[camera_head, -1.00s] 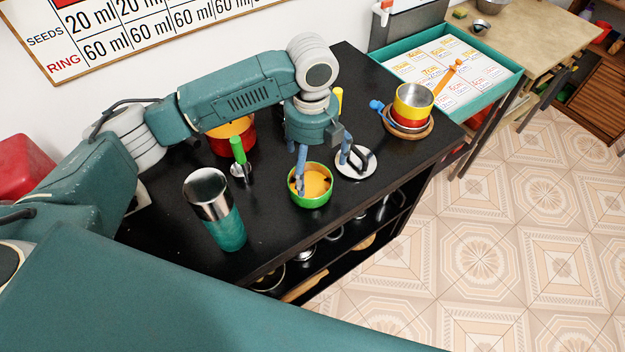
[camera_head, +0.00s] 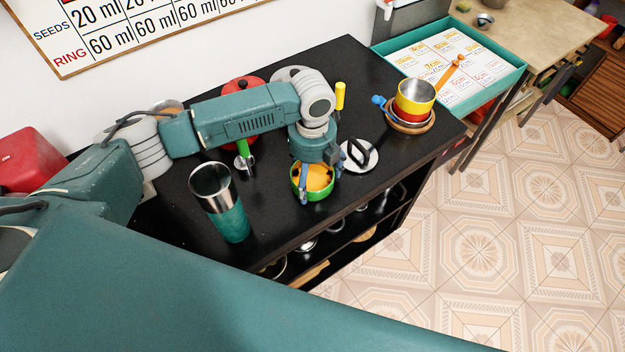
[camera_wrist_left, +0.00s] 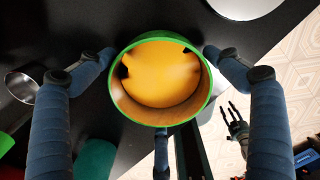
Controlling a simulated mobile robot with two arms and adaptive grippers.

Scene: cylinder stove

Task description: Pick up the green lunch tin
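The green lunch tin (camera_head: 324,194) is a round, open tin with a green rim and an orange inside, standing on the black table top near its front edge. My left gripper (camera_head: 309,186) points down right over it. In the left wrist view the tin (camera_wrist_left: 160,122) sits between my blue-sleeved fingers (camera_wrist_left: 158,60), one tip close beside each side and a third finger at its lower rim. The side fingers look spread around it with slight gaps; contact is not clear. A dark, finger-like shape (camera_wrist_left: 236,128) at lower right may be my right gripper; its state is unclear.
A teal tumbler (camera_head: 228,212) stands left of the tin. A green-handled tool (camera_head: 243,150) and a red pot (camera_head: 240,86) lie behind. A lid with a black handle (camera_head: 360,156) lies close on the right. Stacked yellow and red pots (camera_head: 414,97) stand farther right.

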